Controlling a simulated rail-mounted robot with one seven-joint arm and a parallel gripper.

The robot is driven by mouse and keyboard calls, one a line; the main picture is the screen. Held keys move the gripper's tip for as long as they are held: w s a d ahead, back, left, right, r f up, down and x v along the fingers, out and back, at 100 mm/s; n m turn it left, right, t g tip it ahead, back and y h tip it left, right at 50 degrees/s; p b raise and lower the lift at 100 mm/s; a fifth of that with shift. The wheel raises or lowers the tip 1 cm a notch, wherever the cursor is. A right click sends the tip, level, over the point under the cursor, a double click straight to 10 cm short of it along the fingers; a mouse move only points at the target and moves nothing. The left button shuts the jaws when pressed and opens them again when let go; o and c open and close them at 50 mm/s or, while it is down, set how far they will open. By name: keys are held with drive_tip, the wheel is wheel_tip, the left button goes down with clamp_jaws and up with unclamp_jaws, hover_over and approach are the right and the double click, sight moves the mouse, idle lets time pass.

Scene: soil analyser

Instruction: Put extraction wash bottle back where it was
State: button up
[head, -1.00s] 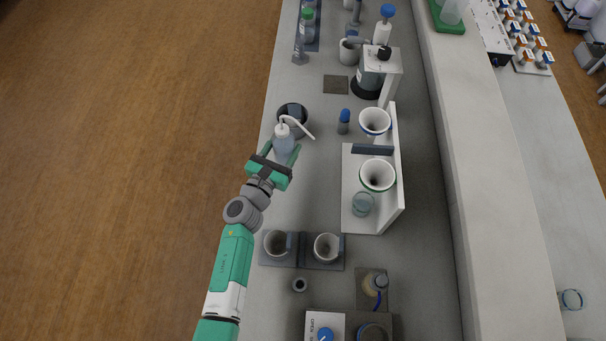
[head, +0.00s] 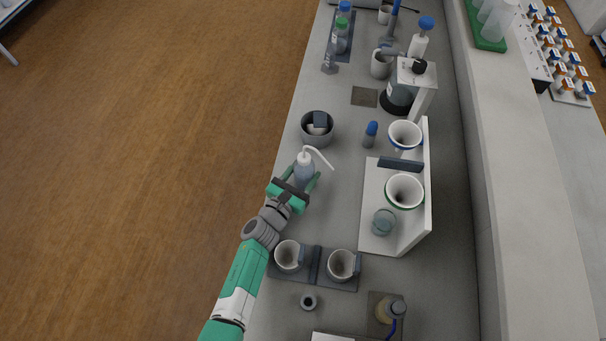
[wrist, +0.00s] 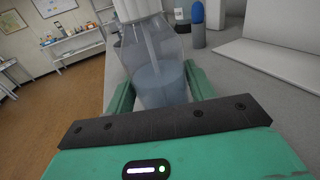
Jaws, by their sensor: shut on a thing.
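The extraction wash bottle (head: 304,169) is a clear squeeze bottle with a white cap and a long white bent spout. My gripper (head: 300,186) is shut on it, with one green finger on each side of its body. In the head view the bottle is upright or nearly so, over the left part of the bench, and the spout points right. I cannot tell whether its base touches the bench. In the wrist view the bottle (wrist: 158,75) fills the space between the fingers, with clear liquid inside and its top cut off.
A grey pot (head: 317,129) with items inside stands just beyond the bottle. The white funnel stand (head: 378,236) is to the right. A dark square mat (head: 364,97) lies bare farther back. A blue-capped vial (head: 370,135) stands near the funnels.

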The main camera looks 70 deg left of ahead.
drive_tip(key=shift+f, duration=0.15)
drive_tip(key=o, duration=0.8)
drive_tip(key=shift+s+d+r, duration=0.15)
drive_tip(key=shift+s+r, duration=0.05)
drive_tip(key=shift+r, duration=0.05)
drive_tip(key=p+v, duration=0.1)
drive_tip(key=v, duration=0.6)
